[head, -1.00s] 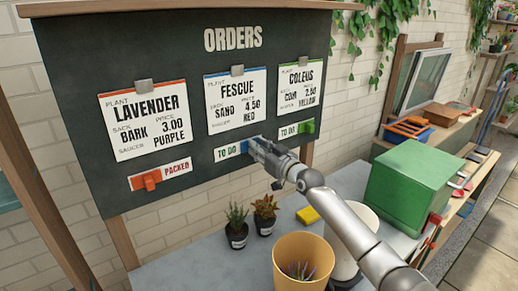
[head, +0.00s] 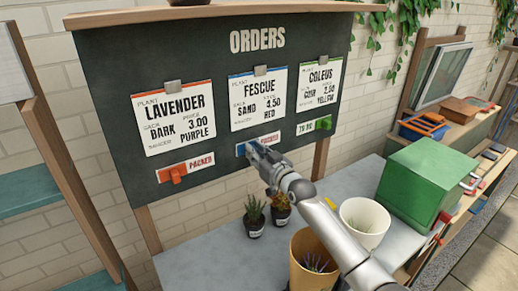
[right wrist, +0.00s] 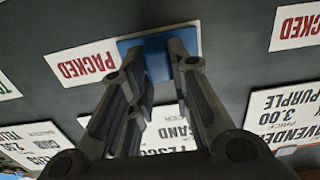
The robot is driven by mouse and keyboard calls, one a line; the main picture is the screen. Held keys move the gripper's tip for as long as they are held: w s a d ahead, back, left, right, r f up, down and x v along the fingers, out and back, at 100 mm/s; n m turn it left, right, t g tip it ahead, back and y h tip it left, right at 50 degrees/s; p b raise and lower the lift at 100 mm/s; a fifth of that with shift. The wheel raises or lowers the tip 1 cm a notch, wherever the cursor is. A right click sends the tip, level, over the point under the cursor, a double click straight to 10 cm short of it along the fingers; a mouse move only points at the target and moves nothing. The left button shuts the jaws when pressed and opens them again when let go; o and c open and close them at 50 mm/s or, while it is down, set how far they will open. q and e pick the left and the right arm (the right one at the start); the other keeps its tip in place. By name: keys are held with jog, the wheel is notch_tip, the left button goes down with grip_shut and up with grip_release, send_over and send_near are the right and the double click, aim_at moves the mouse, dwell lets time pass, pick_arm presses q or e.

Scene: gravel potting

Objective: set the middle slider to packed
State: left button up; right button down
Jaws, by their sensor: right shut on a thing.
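The orders board (head: 215,60) carries three cards with a slider under each. The middle slider's blue knob (head: 241,150) is at the left end of its strip under the Fescue card (head: 258,99), and the red word PACKED shows to its right. My right gripper (head: 253,151) is at this knob. In the right wrist view its fingers (right wrist: 159,66) are shut on the blue knob (right wrist: 156,46), beside the PACKED label (right wrist: 84,64). My left gripper is not in view.
The orange left slider (head: 177,174) shows PACKED; the green right slider (head: 323,124) shows TO DO. Below, the bench (head: 195,262) holds small plants, a yellow pot (head: 312,252), a white pot (head: 366,215) and a green box (head: 424,180).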

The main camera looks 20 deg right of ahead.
jog(key=shift+a+f, duration=0.15)
jog(key=c, duration=1.8)
grip_release()
jog(key=o, duration=0.5)
jog(key=shift+a, duration=0.25)
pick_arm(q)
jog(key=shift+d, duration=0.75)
pick_arm(e)
jog(key=shift+d, duration=0.15)
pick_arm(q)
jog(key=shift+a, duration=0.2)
pick_arm(e)
jog(key=s, duration=0.4)
jog(key=s+d, duration=0.1)
jog(key=s, duration=0.7)
jog(key=shift+d, duration=0.3)
